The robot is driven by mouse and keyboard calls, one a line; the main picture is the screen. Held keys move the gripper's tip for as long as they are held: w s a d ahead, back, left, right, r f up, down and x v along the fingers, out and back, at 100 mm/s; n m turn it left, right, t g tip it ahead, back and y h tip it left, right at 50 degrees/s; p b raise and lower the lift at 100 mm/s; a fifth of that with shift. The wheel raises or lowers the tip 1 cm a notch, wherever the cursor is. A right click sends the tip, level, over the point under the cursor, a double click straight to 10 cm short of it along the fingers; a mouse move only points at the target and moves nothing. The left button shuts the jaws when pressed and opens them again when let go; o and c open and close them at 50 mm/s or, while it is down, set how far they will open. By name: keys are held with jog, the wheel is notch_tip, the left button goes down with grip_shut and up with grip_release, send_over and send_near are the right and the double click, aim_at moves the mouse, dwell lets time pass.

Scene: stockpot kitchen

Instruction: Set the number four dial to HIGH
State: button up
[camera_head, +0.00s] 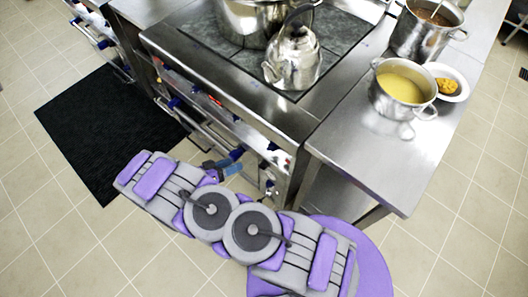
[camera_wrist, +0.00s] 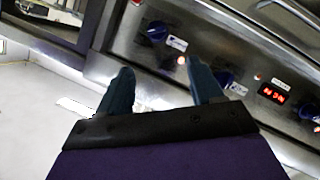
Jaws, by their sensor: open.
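The stove's front panel (camera_wrist: 205,45) fills the upper part of the wrist view, tilted. It carries dark blue dials: one at the upper middle (camera_wrist: 157,31), one just right of my right finger (camera_wrist: 224,78), and one at the right edge (camera_wrist: 308,112). Small white labels sit beside them, too small to read, so I cannot tell which dial is number four. My gripper (camera_wrist: 160,66) is open and empty, with its two dark teal fingers in front of the panel. In the head view my gripper (camera_head: 224,162) is by the stove front, partly hidden by my arm.
A kettle (camera_head: 292,58) and a large pot (camera_head: 250,20) stand on the stove top. A steel counter (camera_head: 375,155) holds a soup pot (camera_head: 402,88). A black mat (camera_head: 105,130) lies on the floor.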

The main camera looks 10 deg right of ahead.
aim_at(269, 150)
jog(key=b+x, duration=0.1)
jog(key=x, duration=0.5)
jog(key=b+x, duration=0.1)
jog(key=x, duration=0.4)
jog(key=b+x, duration=0.2)
jog(key=x, duration=0.4)
jog(key=shift+s+d, duration=0.2)
jog(key=shift+d, duration=0.25)
jog(key=shift+c, duration=0.3)
jog(key=c, duration=1)
jog(key=shift+o, duration=0.2)
jog(key=shift+r+p, duration=0.15)
jog(key=shift+p, duration=0.15)
